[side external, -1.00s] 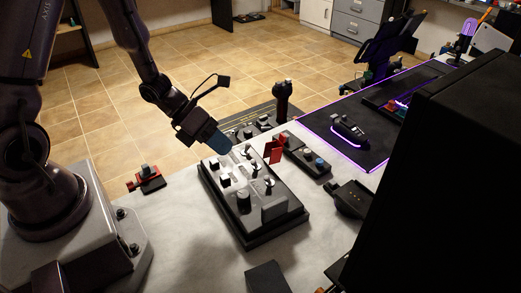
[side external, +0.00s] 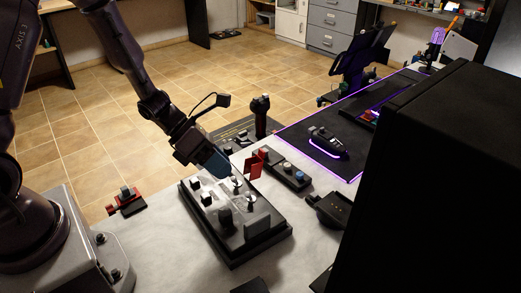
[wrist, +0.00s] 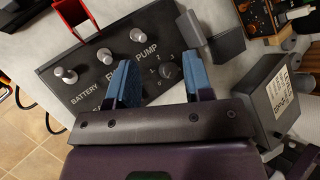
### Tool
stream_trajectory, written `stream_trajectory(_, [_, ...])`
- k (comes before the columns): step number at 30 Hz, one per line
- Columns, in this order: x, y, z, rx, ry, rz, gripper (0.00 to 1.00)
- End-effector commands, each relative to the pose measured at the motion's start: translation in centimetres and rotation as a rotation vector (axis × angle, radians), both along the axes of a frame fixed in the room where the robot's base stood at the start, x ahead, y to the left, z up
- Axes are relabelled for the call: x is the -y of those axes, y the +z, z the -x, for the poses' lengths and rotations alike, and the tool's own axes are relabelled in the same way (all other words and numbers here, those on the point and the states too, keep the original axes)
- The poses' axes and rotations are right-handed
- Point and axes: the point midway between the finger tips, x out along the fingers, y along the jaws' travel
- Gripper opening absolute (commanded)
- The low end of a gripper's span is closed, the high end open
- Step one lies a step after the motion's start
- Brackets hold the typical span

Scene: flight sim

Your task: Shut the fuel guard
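The red fuel guard (side external: 253,165) stands raised at the far edge of the grey switch panel (side external: 262,246). In the wrist view the guard (wrist: 72,14) shows as a red frame at the top left, partly cut off by the picture edge. The panel (wrist: 95,75) there carries the words BATTERY and FUEL PUMP beside metal toggle switches. My gripper (side external: 216,163) is over the panel, to the left of the guard in the side view and apart from it. In the wrist view my gripper (wrist: 162,80) has its two blue fingers spread, with nothing between them.
A small module with knobs (side external: 282,170) lies just right of the guard. A joystick (side external: 260,117) stands behind it. A black mouse (side external: 327,143) rests on a dark mat. A small red-and-black device (side external: 126,201) sits left of the panel. A large black box fills the right side.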

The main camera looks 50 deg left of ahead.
Motion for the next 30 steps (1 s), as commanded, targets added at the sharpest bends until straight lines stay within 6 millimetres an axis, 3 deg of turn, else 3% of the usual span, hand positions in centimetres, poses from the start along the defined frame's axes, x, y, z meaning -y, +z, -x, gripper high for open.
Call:
stream_trajectory(3, [2.9,1.6,-3.2,0.207,-0.411,-0.117,0.47])
stream_trajectory(9, [5.2,4.1,-6.7,0.586,-1.209,-0.383,0.47])
stream_trajectory(14, [4.1,6.4,-9.7,0.805,-1.847,-0.612,0.47])
stream_trajectory(18, [1.1,8.6,-12.2,0.862,-2.299,-0.757,0.47])
stream_trajectory(21, [-0.9,9.8,-13.0,0.853,-2.528,-0.793,0.47])
stream_trajectory(24, [-1.7,9.8,-12.8,0.859,-2.655,-0.761,0.47])
stream_trajectory(30, [-1.7,8.3,-12.7,0.879,-2.677,-0.745,0.47])
